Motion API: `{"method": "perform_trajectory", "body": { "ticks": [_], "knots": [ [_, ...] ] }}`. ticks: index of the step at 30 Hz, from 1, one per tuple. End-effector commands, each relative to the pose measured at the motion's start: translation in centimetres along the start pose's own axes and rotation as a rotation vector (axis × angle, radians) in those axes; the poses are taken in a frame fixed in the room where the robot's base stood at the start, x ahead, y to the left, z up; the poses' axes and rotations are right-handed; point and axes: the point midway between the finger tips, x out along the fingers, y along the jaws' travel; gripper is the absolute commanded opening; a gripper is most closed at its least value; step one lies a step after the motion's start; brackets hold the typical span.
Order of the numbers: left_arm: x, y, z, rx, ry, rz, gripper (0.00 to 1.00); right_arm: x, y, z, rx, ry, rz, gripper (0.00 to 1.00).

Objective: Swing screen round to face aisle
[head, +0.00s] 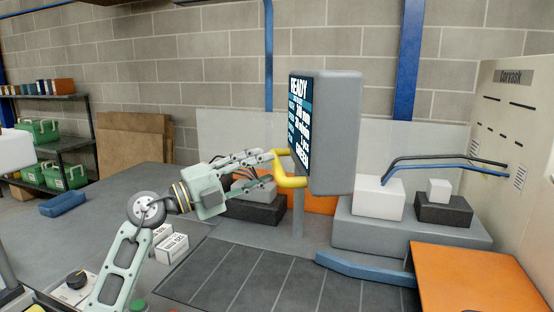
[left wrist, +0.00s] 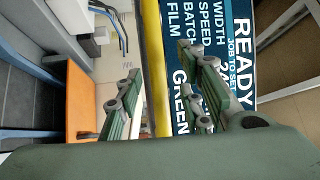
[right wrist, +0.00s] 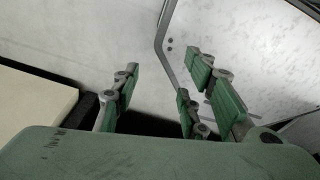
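The screen (head: 337,130) is a grey box on a post, its dark display (head: 299,110) reading READY and turned toward the left of the head view. A yellow handle (head: 292,182) sticks out from its lower left side. My left gripper (head: 268,172) is at the handle with its fingers spread. In the left wrist view the yellow bar (left wrist: 154,60) runs between the spread fingers (left wrist: 165,100), with a gap beside it; contact is not clear. My right gripper (right wrist: 168,100) is open and empty in the right wrist view, outside the head view.
A grey block (head: 400,229) with white and dark boxes stands right of the post. A blue bar (head: 362,272) and an orange surface (head: 475,285) lie in front. A beige cabinet (head: 510,160) stands at right. Dark panels (head: 235,275) below the screen are clear.

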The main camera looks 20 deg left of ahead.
Motion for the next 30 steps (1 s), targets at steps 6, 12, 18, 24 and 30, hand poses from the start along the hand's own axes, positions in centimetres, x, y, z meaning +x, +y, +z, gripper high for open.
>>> {"method": "perform_trajectory", "body": {
  "ticks": [6, 12, 18, 24, 30],
  "knots": [
    [3.1, -0.1, -0.1, -0.001, 0.003, 0.000, 0.35, -1.2, -1.9, 2.3, -0.003, -0.035, -0.023, 0.40],
    [3.8, 0.0, -0.2, 0.000, 0.003, 0.000, 0.35, -1.2, 0.9, 0.3, -0.003, -0.008, 0.011, 0.40],
    [3.8, 0.1, -0.1, 0.000, 0.003, 0.000, 0.33, -1.2, 1.7, -1.0, 0.000, 0.015, 0.019, 0.40],
    [3.8, 0.1, -0.1, 0.000, 0.003, 0.000, 0.16, -1.1, 0.8, -0.4, 0.002, 0.005, 0.010, 0.40],
    [3.7, 0.1, -0.1, 0.000, 0.003, 0.001, 0.00, -1.2, -0.6, 0.5, 0.001, -0.009, -0.007, 0.40]
  ]
}}
